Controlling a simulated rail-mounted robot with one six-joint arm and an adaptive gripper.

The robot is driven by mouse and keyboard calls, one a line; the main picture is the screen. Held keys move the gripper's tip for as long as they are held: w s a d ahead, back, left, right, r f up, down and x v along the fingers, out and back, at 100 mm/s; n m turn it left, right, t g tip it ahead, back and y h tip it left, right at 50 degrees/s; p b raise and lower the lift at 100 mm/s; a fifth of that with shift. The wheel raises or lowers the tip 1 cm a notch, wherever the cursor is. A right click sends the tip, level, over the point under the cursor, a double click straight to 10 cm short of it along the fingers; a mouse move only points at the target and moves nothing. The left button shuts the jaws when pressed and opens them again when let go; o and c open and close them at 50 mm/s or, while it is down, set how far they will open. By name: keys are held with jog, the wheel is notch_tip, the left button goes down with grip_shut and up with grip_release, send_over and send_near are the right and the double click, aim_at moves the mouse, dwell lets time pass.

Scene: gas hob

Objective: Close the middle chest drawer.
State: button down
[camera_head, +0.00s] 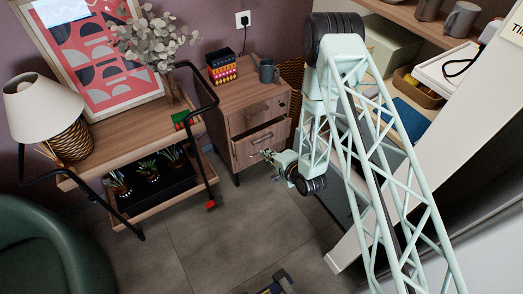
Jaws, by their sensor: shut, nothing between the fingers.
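The wooden chest (238,93) stands against the wall at the middle of the head view. Its upper drawer front (258,113) looks flush. Below it, the middle drawer (256,143) is pulled out part way, with a dark gap showing above its front. My gripper (267,155) is small in this view, just in front of the drawer's front at its lower right. It is shut and empty. Whether the fingertips touch the drawer front I cannot tell. My wrist and arm hide part of the chest's right side and what lies below the drawer.
A mug (268,72) and a patterned box (221,66) stand on the chest. At left is a wooden console (130,140) with a lamp (45,110), plants and a black-railed frame. A shelf (415,22) is at right. The grey floor (215,235) before the chest is mostly clear.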

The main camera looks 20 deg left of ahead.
jog(key=b, duration=0.3)
send_near(249, 140)
jog(key=w+a+f, duration=0.2)
jog(key=a+f, duration=0.1)
jog(key=shift+w+f, duration=0.15)
jog(key=shift+f, duration=0.15)
jog(key=shift+w+a, duration=0.55)
jog(key=shift+a, duration=0.05)
